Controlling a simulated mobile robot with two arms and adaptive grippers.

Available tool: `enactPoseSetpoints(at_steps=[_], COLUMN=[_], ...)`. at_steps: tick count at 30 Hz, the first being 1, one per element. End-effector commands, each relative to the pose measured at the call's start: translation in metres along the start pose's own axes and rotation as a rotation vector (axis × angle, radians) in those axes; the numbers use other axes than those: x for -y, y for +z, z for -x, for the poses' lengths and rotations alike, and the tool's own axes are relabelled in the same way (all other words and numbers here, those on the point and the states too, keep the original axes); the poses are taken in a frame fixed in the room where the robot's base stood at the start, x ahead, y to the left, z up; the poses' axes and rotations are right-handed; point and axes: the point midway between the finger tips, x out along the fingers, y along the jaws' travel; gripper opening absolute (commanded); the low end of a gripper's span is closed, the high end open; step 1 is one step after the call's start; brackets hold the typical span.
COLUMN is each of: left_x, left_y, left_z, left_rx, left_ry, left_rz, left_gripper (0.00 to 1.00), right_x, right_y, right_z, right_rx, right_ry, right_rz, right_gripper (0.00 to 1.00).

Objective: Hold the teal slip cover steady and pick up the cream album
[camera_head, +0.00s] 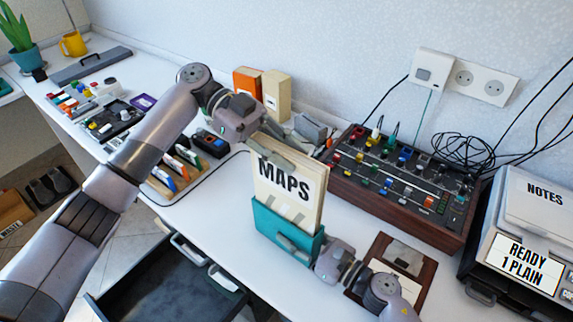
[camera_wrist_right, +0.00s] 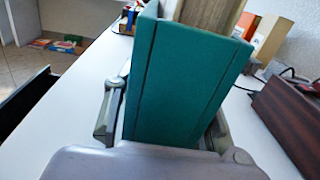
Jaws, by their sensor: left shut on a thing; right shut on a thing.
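The cream album (camera_head: 301,204), with a MAPS label, stands upright with its lower part inside the teal slip cover (camera_head: 267,224) and much of its height showing above. My left gripper (camera_head: 276,150) is shut on the album's top edge. My right gripper (camera_head: 296,246) is shut on the slip cover low down. In the right wrist view the slip cover (camera_wrist_right: 178,85) fills the middle between the fingers, and a tan strip of the album (camera_wrist_right: 213,12) shows above it. The album's bottom is hidden inside the cover.
A mixer panel (camera_head: 405,178) with knobs and cables stands to the right. An orange box (camera_head: 247,81) and a cream box (camera_head: 277,93) stand behind. A framed square (camera_head: 400,262) lies beside my right gripper. An open drawer (camera_head: 170,280) is below the front edge.

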Motion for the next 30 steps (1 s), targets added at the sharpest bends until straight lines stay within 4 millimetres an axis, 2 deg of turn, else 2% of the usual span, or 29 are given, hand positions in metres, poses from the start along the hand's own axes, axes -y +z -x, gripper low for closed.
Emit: enactPoseSetpoints(at_steps=[6, 7, 16, 26, 30], left_x=[0.000, 0.000, 0.000, 0.000, 0.000], left_y=[-0.001, -0.001, -0.001, -0.001, -0.001], left_z=[0.000, 0.000, 0.000, 0.000, 0.000], left_rx=[0.000, 0.000, 0.000, 0.000, 0.000], left_ry=[0.001, 0.001, 0.000, 0.000, 0.000], left_rz=[0.000, 0.000, 0.000, -0.001, -0.001], left_gripper=[0.00, 0.00, 0.00, 0.00, 0.00], right_x=[0.000, 0.000, 0.000, 0.000, 0.000], right_y=[-0.001, -0.001, 0.000, 0.000, -0.001], right_z=[0.000, 0.000, 0.000, 0.001, 0.010], right_rx=[-0.001, -0.001, -0.001, 0.000, -0.003], right_ry=[-0.001, -0.001, 0.000, 0.000, -0.002], right_rz=[0.000, 0.000, 0.000, 0.000, -0.001], right_gripper=[0.09, 0.40, 0.60, 0.61, 0.61])
